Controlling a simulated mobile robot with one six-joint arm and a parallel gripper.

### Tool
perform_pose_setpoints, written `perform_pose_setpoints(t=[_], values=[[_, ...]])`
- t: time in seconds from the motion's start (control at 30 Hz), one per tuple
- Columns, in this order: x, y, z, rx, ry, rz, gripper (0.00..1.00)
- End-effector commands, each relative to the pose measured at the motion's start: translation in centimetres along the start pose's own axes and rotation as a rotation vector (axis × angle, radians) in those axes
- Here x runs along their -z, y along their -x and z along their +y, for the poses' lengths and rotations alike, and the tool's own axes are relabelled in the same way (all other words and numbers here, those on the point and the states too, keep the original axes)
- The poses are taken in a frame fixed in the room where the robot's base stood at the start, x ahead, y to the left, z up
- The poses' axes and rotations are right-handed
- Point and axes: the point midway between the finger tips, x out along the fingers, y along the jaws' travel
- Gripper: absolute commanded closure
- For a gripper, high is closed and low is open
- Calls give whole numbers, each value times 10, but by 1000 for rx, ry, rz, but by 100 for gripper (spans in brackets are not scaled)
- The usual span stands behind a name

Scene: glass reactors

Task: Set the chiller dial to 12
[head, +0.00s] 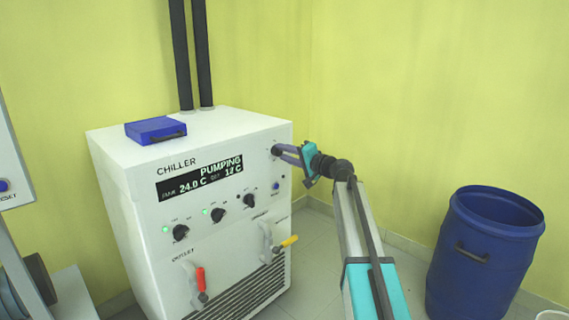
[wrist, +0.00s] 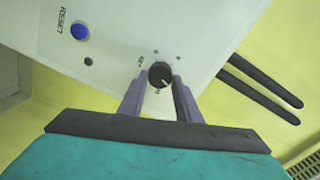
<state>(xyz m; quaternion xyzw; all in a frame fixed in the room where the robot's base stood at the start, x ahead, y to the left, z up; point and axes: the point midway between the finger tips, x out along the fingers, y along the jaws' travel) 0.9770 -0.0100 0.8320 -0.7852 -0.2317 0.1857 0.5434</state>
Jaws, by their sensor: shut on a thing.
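The white chiller (head: 130,185) stands at the left centre in the head view. Its black display (head: 200,177) reads PUMPING, 24.0 C and what looks like SET 12 C. The set dial (wrist: 160,75) is a small black knob with a light pointer mark, seen in the wrist view near the chiller's panel edge. My gripper (head: 277,151) reaches the upper right of the chiller's front in the head view. In the wrist view my gripper (wrist: 160,84) has its two purple fingers closed on either side of the dial. The head view hides the dial behind the fingers.
A blue RESET button (wrist: 80,32) is left of the dial. Black knobs (head: 180,233), a red-handled valve (head: 201,283) and a yellow-handled valve (head: 287,242) are lower on the chiller. A blue case (head: 155,130) lies on top. A blue barrel (head: 480,260) stands right of my arm.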

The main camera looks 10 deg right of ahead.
Motion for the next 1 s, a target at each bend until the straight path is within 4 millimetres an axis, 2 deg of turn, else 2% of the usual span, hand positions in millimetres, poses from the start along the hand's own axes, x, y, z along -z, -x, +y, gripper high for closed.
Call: perform_pose_setpoints(t=[0.03,0.4,0.93,0.97,1.0], values=[[-6,-1,6,0,35,-8,92],[-5,0,3,1,214,0,92],[-5,0,1,2,243,1,92],[-5,0,1,2,243,1,68],[-4,0,1,2,243,2,61]])
